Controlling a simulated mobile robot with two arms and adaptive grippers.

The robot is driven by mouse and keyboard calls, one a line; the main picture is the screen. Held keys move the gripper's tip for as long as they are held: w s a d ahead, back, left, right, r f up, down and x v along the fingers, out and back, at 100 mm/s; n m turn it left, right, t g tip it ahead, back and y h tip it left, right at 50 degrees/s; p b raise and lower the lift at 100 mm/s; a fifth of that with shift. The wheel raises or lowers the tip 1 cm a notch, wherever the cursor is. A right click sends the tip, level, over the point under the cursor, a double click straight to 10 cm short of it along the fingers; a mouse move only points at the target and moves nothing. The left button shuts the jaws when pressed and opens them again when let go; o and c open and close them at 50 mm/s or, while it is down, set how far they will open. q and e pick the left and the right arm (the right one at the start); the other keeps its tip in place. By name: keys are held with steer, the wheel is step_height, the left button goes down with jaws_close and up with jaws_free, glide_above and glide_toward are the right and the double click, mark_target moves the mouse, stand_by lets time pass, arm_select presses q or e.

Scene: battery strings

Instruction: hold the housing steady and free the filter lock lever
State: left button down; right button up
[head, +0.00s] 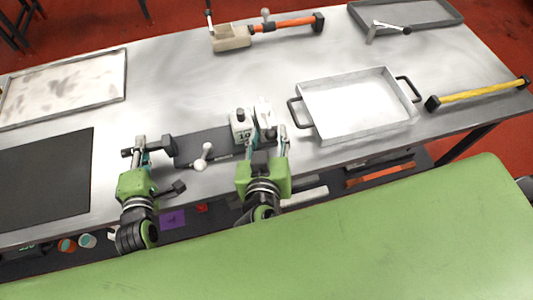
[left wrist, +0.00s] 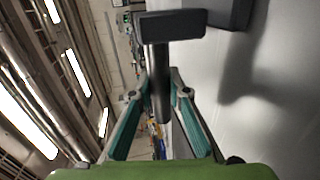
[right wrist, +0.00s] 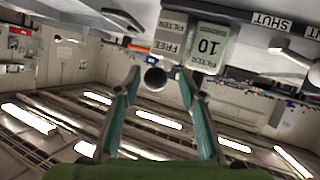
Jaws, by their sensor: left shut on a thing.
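The housing (head: 215,139) is a dark grey block on the metal table, with a pale filter part marked 10 (head: 240,130) at its right end; that part also shows in the right wrist view (right wrist: 208,46). My left gripper (head: 141,156) is shut on the dark bar handle at the housing's left end; the handle shows in the left wrist view (left wrist: 160,75). My right gripper (right wrist: 159,76) is open, its fingers on either side of the round end of a lever (right wrist: 155,78) beside a "FILTER FREE" label (right wrist: 170,35). Contact there cannot be told.
A second lever with a pale knob (head: 201,163) stands on the housing front. A metal tray with handles (head: 340,133) stands to the right, a yellow bar (head: 482,95) beyond it. A black mat (head: 45,180) and shallow tray (head: 125,75) lie left.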

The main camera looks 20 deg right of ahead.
arm_select(q)
steer(key=shift+s+f, duration=0.15)
steer(key=shift+f, duration=0.4)
arm_select(e)
steer(key=s+a, duration=0.4)
steer(key=s, duration=0.7)
steer(key=shift+s, duration=0.4)
steer(key=shift+r, duration=0.1)
arm_select(q)
steer(key=c, duration=1.9)
jaws_free()
steer(key=shift+o, duration=0.3)
steer(key=shift+r, duration=0.15)
arm_select(e)
steer(key=shift+w+a, duration=0.1)
steer(key=shift+a, duration=0.05)
arm_select(q)
steer(key=shift+r, duration=0.1)
steer(key=v, duration=1.1)
steer(key=shift+s+a+r, duration=0.1)
steer(key=shift+s+r, duration=0.05)
steer(key=shift+s, duration=0.2)
